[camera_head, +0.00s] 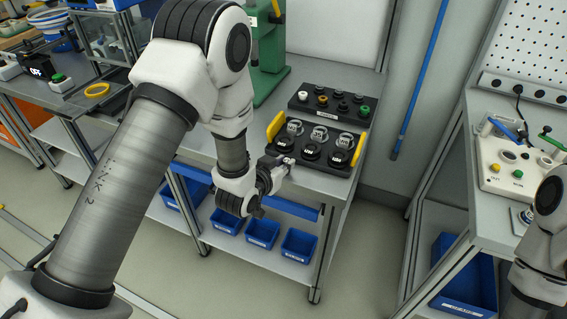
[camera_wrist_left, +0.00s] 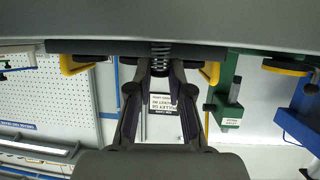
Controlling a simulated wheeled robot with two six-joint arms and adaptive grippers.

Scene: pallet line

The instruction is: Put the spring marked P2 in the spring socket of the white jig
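My left gripper (camera_head: 284,163) is at the front left of a black tray (camera_head: 352,166) on the bench. In the left wrist view its fingers (camera_wrist_left: 160,72) stand on either side of a small metal coil spring (camera_wrist_left: 160,58), seemingly shut on it; no mark on the spring is readable. The spring shows in front of the tray's dark edge (camera_wrist_left: 100,47). A white box (camera_head: 490,172) with a blue lever stands on the right bench and may be the jig; I cannot make out a spring socket. My right gripper is out of view; only part of its arm shows.
The tray has yellow handles (camera_head: 276,127) and holds ring-shaped and black round parts. A black rack (camera_head: 297,104) with several knobs stands behind it. A green press (camera_head: 268,50) stands at the back. An open floor gap lies between the two benches.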

